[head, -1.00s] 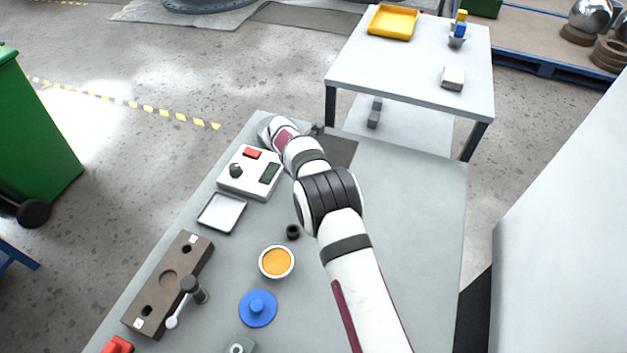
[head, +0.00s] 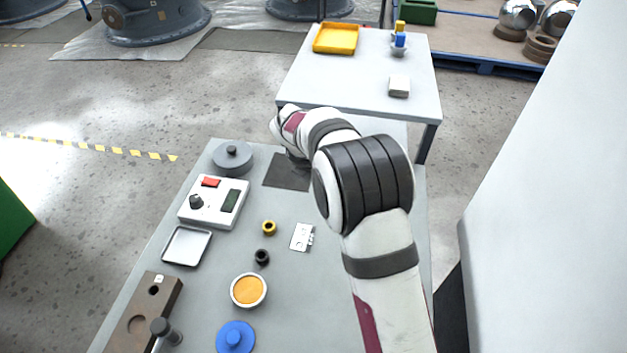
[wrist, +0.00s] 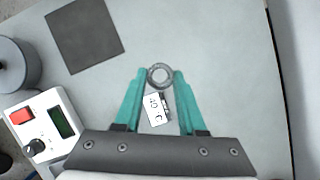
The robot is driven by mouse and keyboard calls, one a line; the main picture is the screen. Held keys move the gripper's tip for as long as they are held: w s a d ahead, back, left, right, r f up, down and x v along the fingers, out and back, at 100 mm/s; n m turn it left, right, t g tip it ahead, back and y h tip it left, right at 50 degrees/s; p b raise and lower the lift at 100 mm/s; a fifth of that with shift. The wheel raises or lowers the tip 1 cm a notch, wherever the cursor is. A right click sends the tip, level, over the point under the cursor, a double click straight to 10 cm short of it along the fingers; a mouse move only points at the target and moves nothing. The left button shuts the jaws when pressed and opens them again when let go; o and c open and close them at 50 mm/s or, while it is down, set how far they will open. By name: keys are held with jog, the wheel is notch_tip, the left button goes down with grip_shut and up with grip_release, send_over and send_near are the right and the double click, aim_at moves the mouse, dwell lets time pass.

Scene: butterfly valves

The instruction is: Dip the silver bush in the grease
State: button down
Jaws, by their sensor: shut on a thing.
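In the wrist view, my gripper (wrist: 160,77) is shut on the silver bush (wrist: 160,67), a ring standing out between the teal fingertips. In the head view, the gripper and bush are hidden behind my arm, near the dark mat at the far end of the bench. The grease (head: 248,290) is orange and fills a round white bowl nearer the front, well apart from the gripper. A gold bush (head: 269,227) and a black bush (head: 262,257) stand on the bench behind the bowl.
A white tag (head: 302,237) lies right of the bushes; a control box (head: 214,202), a shallow tray (head: 187,246) and a grey round object (head: 232,157) stand left. A blue knobbed disc (head: 235,338) and a brown block (head: 143,318) are near the front. The dark mat (head: 287,172) is bare.

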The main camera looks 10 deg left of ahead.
jog(key=c, duration=1)
grip_release()
grip_shut()
jog(key=s+a+m+g, duration=0.1)
jog(key=s+a+m, duration=0.2)
jog(key=s, duration=0.5)
jog(key=s+a+f+m+g+h, duration=0.1)
jog(key=s+a+m, duration=0.2)
jog(key=s+a, duration=0.2)
jog(key=s+a+f+m+h, duration=0.1)
jog(key=s+a+m, duration=0.2)
jog(key=s, duration=0.8)
jog(key=shift+a+f+g, duration=0.15)
jog(key=shift+a+g, duration=0.25)
jog(key=shift+a, duration=0.2)
jog(key=shift+f, duration=2.6)
